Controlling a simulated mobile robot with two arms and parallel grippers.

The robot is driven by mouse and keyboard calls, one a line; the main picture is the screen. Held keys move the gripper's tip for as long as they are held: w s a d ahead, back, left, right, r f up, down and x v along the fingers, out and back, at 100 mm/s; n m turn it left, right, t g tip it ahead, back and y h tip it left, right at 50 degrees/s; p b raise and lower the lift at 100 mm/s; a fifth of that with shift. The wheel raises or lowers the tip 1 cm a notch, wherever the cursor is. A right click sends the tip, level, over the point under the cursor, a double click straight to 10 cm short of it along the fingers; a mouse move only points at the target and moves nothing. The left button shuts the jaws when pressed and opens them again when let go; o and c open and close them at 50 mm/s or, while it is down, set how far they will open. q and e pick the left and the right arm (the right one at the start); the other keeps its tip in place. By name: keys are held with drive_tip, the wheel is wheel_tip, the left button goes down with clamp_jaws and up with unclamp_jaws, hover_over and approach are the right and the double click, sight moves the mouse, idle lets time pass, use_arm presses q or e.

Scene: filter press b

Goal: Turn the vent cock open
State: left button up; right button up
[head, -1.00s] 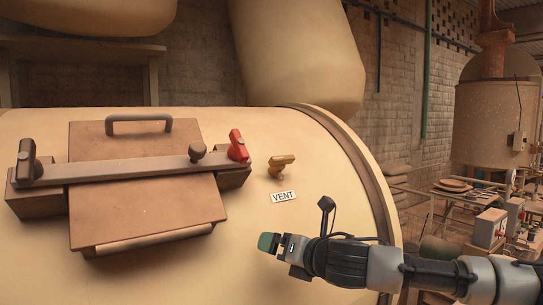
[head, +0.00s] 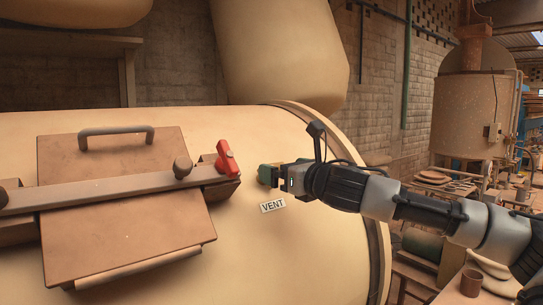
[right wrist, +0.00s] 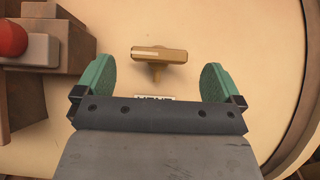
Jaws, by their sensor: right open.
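The vent cock is a small brass tap with a flat bar handle (right wrist: 159,54) on the cream vessel, its handle lying crosswise in the right wrist view. In the head view my gripper hides it. My right gripper (head: 268,175) is open, with green fingertips. In the right wrist view its fingers (right wrist: 159,82) stand left and right of the cock, with clear gaps and no visible contact. The VENT label (head: 273,205) is just below the gripper in the head view; the palm partly covers it in the wrist view. My left gripper is not in view.
Left of the cock is a brown hatch (head: 120,190) with a clamp bar (head: 100,192) and a red handle (head: 227,158), close to my gripper. The cream vessel (head: 290,265) is bare below the label. A cup (head: 471,282) stands at the lower right.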

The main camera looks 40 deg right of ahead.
sight(272, 164)
drive_tip(key=shift+w+d+p, duration=0.15)
drive_tip(key=shift+w+p, duration=0.35)
drive_tip(key=shift+w, duration=0.75)
drive_tip(key=shift+w+d+p, duration=0.1)
drive_tip(key=shift+w+p, duration=0.4)
drive_tip(key=shift+w, duration=0.7)
drive_tip(key=c, duration=0.9)
